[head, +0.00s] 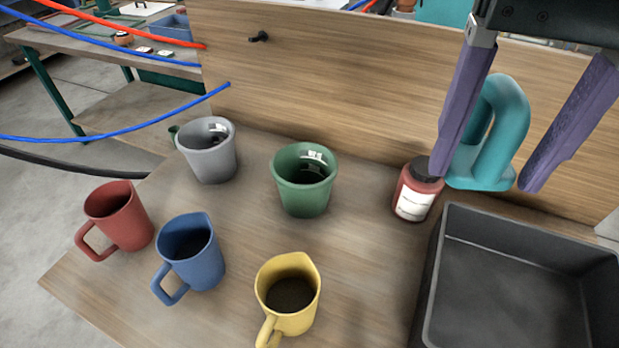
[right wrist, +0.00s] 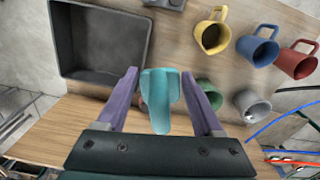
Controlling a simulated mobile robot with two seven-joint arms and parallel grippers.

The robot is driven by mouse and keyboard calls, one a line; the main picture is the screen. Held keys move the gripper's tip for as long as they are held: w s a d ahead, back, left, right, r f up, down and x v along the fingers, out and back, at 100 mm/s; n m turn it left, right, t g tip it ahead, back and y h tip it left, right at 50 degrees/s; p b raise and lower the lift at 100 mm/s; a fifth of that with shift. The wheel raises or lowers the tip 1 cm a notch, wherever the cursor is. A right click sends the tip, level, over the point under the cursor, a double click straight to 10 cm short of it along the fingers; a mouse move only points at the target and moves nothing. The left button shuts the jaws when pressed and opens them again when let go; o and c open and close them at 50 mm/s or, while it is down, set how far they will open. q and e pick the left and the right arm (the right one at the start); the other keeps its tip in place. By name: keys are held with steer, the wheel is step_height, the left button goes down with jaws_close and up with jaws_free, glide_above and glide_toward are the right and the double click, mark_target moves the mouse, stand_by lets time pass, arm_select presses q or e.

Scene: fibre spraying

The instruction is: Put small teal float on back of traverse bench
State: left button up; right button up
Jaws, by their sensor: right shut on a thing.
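The small teal float (head: 503,125) is a teal loop-shaped piece held upright between the purple fingers of my right gripper (head: 485,180). In the right wrist view the float (right wrist: 160,100) lies between the fingers of the gripper (right wrist: 163,73). The gripper is shut on it, near the bench's back panel (head: 330,75). In the head view the float is beside and partly behind a red bottle's dark cap; I cannot tell whether it touches anything below. The wooden bench top (head: 235,235) lies beneath. My left gripper is not in view.
A red bottle (head: 414,195) and a dark grey tray (head: 440,240) stand at the right. Grey (head: 208,160), green (head: 304,190), red (head: 125,220), blue (head: 195,260) and yellow (head: 285,315) mugs stand left and centre. Blue and red cables hang at the left.

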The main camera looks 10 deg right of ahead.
steer(key=w+f+m+b, duration=0.35)
steer(key=f+b, duration=1.05)
steer(key=b, duration=0.5)
glide_above(376, 310)
step_height(376, 310, down, 15)
steer(key=shift+r, duration=0.1)
step_height(376, 310, down, 6)
steer(key=shift+r, duration=0.25)
steer(key=shift+f+b, duration=0.15)
steer(key=shift+b, duration=0.3)
steer(key=o, duration=1.5)
steer(key=shift+c, duration=0.2)
